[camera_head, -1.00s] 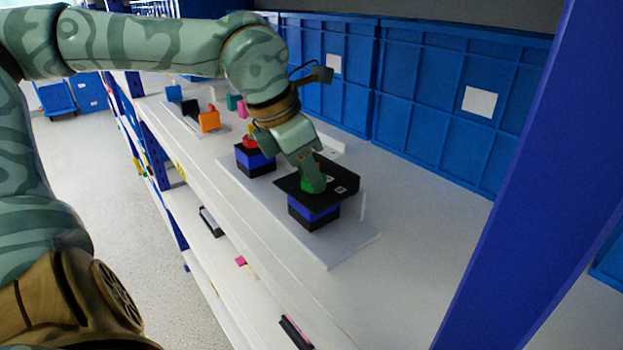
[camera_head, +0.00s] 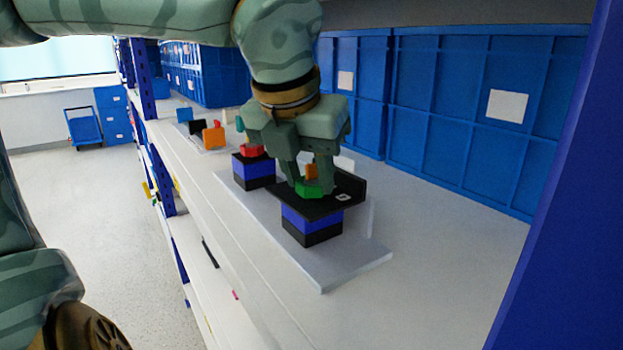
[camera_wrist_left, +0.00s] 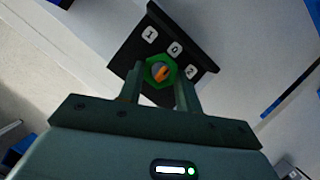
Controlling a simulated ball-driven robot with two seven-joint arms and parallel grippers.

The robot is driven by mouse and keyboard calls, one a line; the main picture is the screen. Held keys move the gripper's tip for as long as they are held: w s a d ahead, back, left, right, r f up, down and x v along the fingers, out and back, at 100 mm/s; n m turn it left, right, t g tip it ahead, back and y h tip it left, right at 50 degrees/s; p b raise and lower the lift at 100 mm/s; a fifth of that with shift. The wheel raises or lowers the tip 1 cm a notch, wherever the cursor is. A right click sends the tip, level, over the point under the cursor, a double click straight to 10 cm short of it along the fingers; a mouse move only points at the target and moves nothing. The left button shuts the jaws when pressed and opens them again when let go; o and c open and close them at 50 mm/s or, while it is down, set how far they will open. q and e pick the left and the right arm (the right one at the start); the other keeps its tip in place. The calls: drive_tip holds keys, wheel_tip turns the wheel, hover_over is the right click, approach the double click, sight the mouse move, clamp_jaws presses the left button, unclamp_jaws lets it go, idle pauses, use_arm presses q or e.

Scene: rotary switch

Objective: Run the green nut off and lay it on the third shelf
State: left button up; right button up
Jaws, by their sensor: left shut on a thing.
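The green nut (camera_head: 310,188) sits on the black plate (camera_head: 345,200) of the nearer blue-and-black switch block (camera_head: 312,224). In the left wrist view the green nut (camera_wrist_left: 150,66) is a hexagonal ring around an orange stub (camera_wrist_left: 161,72). The plate there carries the labels 1, 0 and 2. My left gripper (camera_head: 314,180) points down with its fingers on either side of the nut, shut on it. My right gripper does not show. Which of the shelf boards is the third I cannot tell.
A second block (camera_head: 253,170) with a red nut (camera_head: 251,151) stands behind on the same grey base plate (camera_head: 335,274). Small coloured pieces (camera_head: 212,136) lie farther back. Blue crates (camera_head: 445,110) line the back, and a blue post (camera_head: 560,190) stands at right. Lower shelf boards (camera_head: 195,265) lie below.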

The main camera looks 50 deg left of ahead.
use_arm(q)
drive_tip(key=n+b, duration=0.1)
drive_tip(key=n+y+b, duration=0.1)
drive_tip(key=n+g+b, duration=0.1)
drive_tip(key=shift+w+d+f+n+b, duration=0.1)
drive_tip(key=shift+w+f+n+b, duration=0.2)
drive_tip(key=shift+w+f+n, duration=0.1)
drive_tip(key=n+g, duration=0.1)
drive_tip(key=n, duration=0.1)
drive_tip(key=shift+w+d+r+n+y+b, duration=0.1)
drive_tip(key=shift+n+y+b, duration=0.25)
drive_tip(key=shift+n+y, duration=0.05)
drive_tip(key=n, duration=0.1)
drive_tip(key=n+g, duration=0.1)
drive_tip(key=n, duration=0.3)
drive_tip(key=shift+d+r+g+y, duration=0.1)
drive_tip(key=shift+r+g+y, duration=0.25)
drive_tip(key=shift+g+y, duration=0.05)
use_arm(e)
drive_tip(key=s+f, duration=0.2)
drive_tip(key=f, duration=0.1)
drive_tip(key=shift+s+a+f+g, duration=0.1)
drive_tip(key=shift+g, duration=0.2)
use_arm(q)
drive_tip(key=shift+r, duration=0.1)
